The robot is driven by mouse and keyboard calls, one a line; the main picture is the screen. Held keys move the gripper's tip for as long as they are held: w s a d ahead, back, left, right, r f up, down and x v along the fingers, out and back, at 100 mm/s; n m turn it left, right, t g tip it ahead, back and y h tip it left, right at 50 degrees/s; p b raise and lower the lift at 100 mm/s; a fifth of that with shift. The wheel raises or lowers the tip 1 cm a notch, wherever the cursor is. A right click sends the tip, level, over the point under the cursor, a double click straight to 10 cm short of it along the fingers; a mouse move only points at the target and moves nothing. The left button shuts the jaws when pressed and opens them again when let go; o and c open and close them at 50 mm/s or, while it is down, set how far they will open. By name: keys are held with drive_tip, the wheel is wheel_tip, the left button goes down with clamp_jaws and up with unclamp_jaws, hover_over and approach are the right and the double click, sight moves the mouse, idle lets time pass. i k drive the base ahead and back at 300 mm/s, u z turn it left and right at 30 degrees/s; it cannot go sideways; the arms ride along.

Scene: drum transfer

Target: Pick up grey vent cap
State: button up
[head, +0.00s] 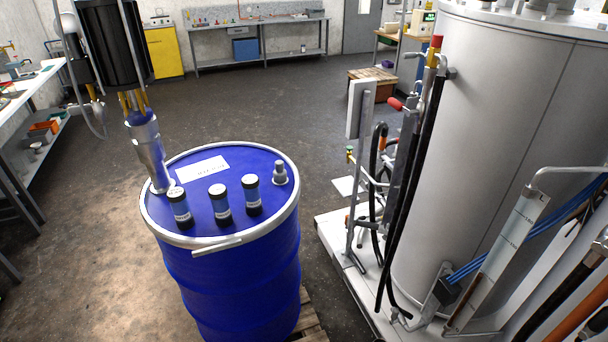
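The grey vent cap (280,173) stands upright on the lid of the blue drum (233,270), near the right side of the rim. It is a small stepped metal piece, wider at its base. Nothing covers it in the head view. I do not see my gripper in this view, so its place relative to the cap and its opening do not show.
Several items share the lid: three dark vials, one of them in the middle (220,205), a white label (203,169), and a metal tube (149,152) under a black cylinder (112,45). A large grey tank (480,150) with hoses stands right. Floor behind the drum is open.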

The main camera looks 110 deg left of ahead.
sight(279, 174)
drive_tip(key=u, duration=4.25)
drive_tip(key=i, duration=0.1)
drive_tip(key=z, duration=3.1)
